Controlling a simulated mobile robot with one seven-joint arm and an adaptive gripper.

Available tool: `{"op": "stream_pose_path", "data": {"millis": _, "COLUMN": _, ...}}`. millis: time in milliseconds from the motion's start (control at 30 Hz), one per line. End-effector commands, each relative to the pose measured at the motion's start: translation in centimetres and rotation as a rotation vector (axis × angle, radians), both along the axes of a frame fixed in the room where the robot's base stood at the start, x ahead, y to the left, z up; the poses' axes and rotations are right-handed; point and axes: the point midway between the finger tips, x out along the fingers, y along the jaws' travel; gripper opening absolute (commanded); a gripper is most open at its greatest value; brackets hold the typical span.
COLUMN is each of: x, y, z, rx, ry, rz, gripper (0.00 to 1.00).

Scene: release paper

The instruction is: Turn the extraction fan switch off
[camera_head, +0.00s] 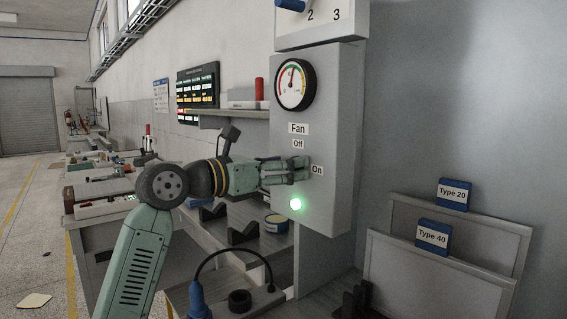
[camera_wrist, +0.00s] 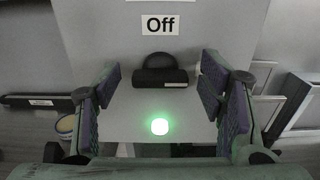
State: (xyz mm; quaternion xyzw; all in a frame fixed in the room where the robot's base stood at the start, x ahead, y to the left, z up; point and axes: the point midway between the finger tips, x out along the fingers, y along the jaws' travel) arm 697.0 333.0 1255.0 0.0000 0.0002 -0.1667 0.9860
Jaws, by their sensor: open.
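The grey fan box (camera_head: 327,110) is on the wall, with a "Fan" label, an "Off" label (camera_head: 298,143) and an "On" label (camera_head: 317,169). In the wrist view, the black rotary switch (camera_wrist: 160,75) lies below the "Off" label (camera_wrist: 171,24). Its bar is horizontal, with a white mark at its right end, on the "On" side. A green lamp (camera_head: 295,204) glows below it; it also shows in the wrist view (camera_wrist: 159,126). My gripper (camera_head: 304,168) is open at the box face, its fingers on either side of the switch. In the head view the gripper hides the switch.
A round gauge (camera_head: 293,85) is above the labels, and another box with a blue knob (camera_head: 291,4) is higher up. A shelf (camera_head: 235,112) and workbench stand behind my arm. Framed panels with "Type 20" (camera_head: 454,194) and "Type 40" (camera_head: 433,237) tags stand lower right.

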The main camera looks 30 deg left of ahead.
Motion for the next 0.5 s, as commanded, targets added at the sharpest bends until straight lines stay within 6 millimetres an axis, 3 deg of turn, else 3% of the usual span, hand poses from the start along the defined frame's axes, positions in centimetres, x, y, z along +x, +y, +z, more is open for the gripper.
{"op": "stream_pose_path", "data": {"millis": 133, "x": -0.01, "y": 0.0, "z": -0.02, "rx": 0.0, "ry": 0.0, "rz": 0.0, "gripper": 0.63}}
{"op": "stream_pose_path", "data": {"millis": 500, "x": -0.03, "y": 0.0, "z": 0.0, "rx": 0.0, "ry": 0.0, "rz": 0.0, "gripper": 0.38}}
